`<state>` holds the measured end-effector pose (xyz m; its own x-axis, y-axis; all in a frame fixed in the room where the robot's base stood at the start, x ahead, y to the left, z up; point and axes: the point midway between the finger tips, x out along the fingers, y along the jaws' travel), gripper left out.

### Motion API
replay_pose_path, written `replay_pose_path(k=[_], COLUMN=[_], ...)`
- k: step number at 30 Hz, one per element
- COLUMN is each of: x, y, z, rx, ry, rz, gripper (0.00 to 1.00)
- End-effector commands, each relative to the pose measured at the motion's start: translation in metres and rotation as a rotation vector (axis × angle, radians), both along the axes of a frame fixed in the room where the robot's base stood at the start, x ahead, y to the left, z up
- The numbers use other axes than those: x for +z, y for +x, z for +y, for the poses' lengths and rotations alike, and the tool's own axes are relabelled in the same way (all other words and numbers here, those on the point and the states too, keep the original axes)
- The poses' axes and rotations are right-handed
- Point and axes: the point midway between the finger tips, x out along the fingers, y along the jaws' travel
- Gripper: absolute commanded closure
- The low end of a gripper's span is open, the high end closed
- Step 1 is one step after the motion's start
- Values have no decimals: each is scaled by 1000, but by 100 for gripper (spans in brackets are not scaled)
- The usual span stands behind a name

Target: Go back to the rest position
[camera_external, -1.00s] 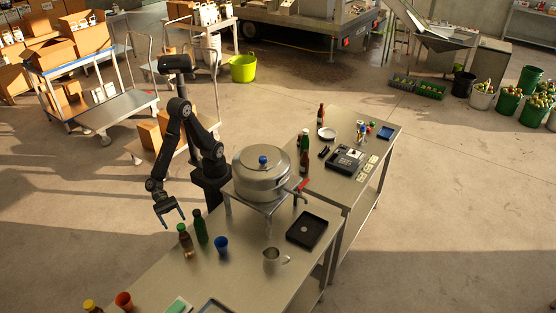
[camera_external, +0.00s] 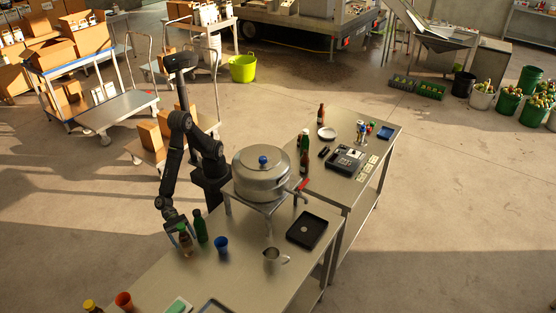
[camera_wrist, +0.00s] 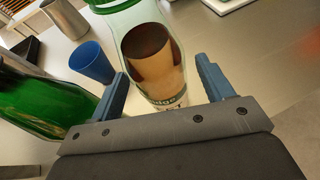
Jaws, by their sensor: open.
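My gripper (camera_wrist: 160,92) is open. In the wrist view its two blue fingers stand either side of a clear bottle with brown contents (camera_wrist: 150,60), with gaps showing beside the glass. In the external view my gripper (camera_external: 178,232) is at the table's left edge, beside that brown bottle (camera_external: 186,243), which stands upright.
A green bottle (camera_external: 200,227) stands close to the right of the brown one; it also shows at the left of the wrist view (camera_wrist: 45,100). A blue cup (camera_external: 221,245), a metal jug (camera_external: 272,258) and a black tray (camera_external: 307,230) are further right. A large pot (camera_external: 262,180) stands behind.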

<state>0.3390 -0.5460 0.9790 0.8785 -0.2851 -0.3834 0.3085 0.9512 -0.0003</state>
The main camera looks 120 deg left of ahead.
Motion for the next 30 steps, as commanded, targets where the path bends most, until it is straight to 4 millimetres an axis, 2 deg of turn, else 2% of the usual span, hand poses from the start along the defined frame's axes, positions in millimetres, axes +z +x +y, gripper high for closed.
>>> replay_pose_path(k=[2,9,15,25,30], x=[-7,20,25,23,4], y=[14,11,11,11,11], z=[-3,-4,-3,-3,-3], rx=[2,0,0,0,-1], ry=[1,-2,1,1,5], rz=[1,0,0,1,2], gripper=[27,27,27,27,27])
